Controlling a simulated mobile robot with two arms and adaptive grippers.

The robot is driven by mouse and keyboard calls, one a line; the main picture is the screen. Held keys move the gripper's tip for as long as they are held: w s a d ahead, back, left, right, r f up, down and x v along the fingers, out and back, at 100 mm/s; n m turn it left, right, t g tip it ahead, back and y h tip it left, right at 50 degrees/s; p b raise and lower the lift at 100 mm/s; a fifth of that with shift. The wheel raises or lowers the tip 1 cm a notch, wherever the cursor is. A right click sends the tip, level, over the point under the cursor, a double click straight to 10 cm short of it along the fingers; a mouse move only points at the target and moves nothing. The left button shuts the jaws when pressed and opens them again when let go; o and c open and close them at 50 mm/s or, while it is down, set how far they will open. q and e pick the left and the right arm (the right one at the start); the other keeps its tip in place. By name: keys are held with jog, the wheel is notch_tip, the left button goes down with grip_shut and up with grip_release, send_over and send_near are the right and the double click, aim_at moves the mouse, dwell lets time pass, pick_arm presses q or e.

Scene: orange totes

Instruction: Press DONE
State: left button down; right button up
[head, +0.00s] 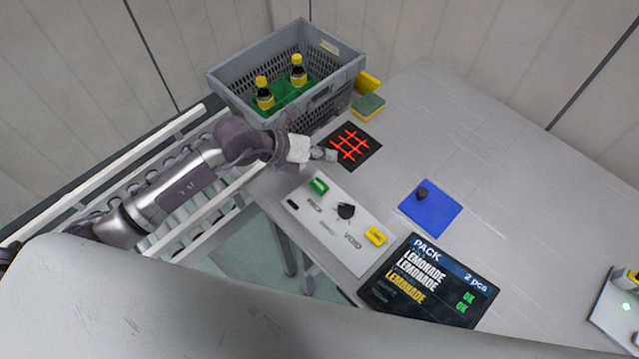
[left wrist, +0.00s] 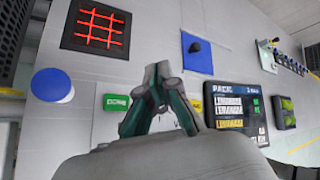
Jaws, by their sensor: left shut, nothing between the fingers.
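The button panel (head: 325,222) is a light plate at the near edge of the table. It bears a green button (head: 318,186), a black knob (head: 345,210) and a yellow button (head: 375,236). In the left wrist view the green button (left wrist: 116,102) carries small white lettering, which looks like DONE. My left gripper (head: 328,154) is shut and empty, above the table between the green button and the red-grid mat. In the left wrist view its fingertips (left wrist: 158,72) meet to the right of the green button, apart from it. My right gripper is out of view.
A grey crate (head: 283,42) holds two yellow-capped bottles (head: 265,95) in a green insert.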

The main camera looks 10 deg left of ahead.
aim_at(316, 186)
pick_arm(q)
jog(key=shift+w+a+f+y, duration=0.1)
jog(key=shift+a+f+y, duration=0.3)
jog(key=shift+a, duration=0.2)
jog(key=shift+w+a+f+y, duration=0.1)
jog(key=shift+a+f+y, duration=0.15)
jog(key=shift+a+y, duration=0.25)
jog(key=shift+f, duration=0.15)
notch_tip(316, 186, down, 8)
jog(key=b, duration=0.6)
jog(key=shift+b, duration=0.3)
jog(key=shift+f, duration=0.3)
jog(key=shift+f+b, duration=0.35)
jog(key=shift+b, duration=0.1)
